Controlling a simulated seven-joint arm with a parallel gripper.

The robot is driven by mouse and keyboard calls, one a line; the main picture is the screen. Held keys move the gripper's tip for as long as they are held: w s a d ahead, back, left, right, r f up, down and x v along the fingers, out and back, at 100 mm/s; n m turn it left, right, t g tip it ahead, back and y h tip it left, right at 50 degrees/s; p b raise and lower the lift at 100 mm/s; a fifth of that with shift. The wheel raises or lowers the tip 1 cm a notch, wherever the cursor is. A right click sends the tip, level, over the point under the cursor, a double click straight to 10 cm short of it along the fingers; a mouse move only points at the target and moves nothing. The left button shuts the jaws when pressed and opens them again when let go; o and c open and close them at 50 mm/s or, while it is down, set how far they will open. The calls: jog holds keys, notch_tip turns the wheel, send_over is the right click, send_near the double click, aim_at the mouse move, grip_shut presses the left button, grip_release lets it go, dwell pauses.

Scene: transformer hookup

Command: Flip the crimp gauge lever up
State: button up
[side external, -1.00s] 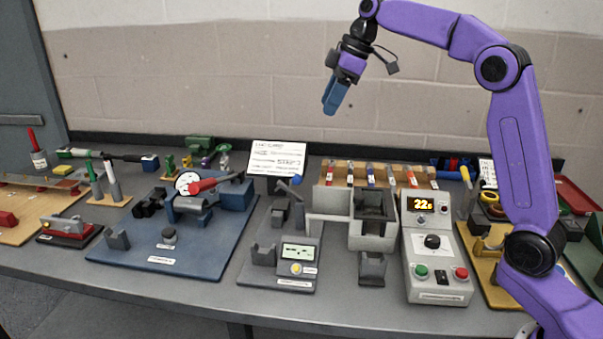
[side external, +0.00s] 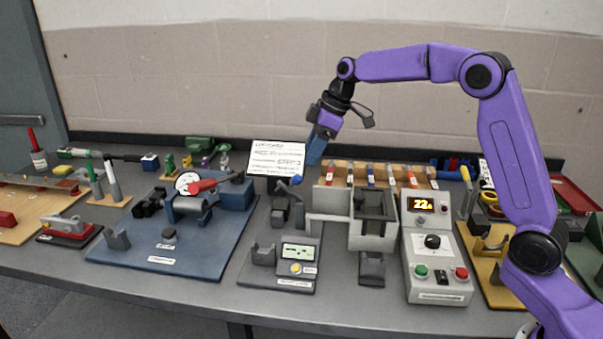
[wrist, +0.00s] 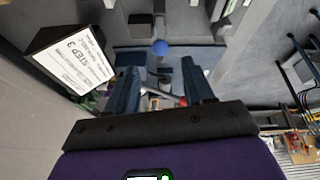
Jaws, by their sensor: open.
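A blue ball knob (side external: 296,180) tops a short lever on a dark grey fixture (side external: 279,214), behind a small display unit (side external: 298,252). I take this for the crimp gauge lever; its label is too small to read. The knob also shows in the wrist view (wrist: 160,47), ahead of my fingers and roughly centred between them. My gripper (side external: 314,157) is open and empty, above and a little right of the knob in the side view, apart from it. In the wrist view, its two blue fingers (wrist: 160,78) are spread.
A white instruction card (side external: 277,158) stands close behind the knob; it reads STEP 3 in the wrist view (wrist: 77,60). A grey box fixture (side external: 373,220) is right of the lever. A blue-based press with a red handle (side external: 206,186) is at left. Several coloured items stand in a rack (side external: 380,176).

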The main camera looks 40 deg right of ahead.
aim_at(300, 176)
jog(key=x, duration=0.7)
jog(key=shift+f, duration=0.2)
grip_shut()
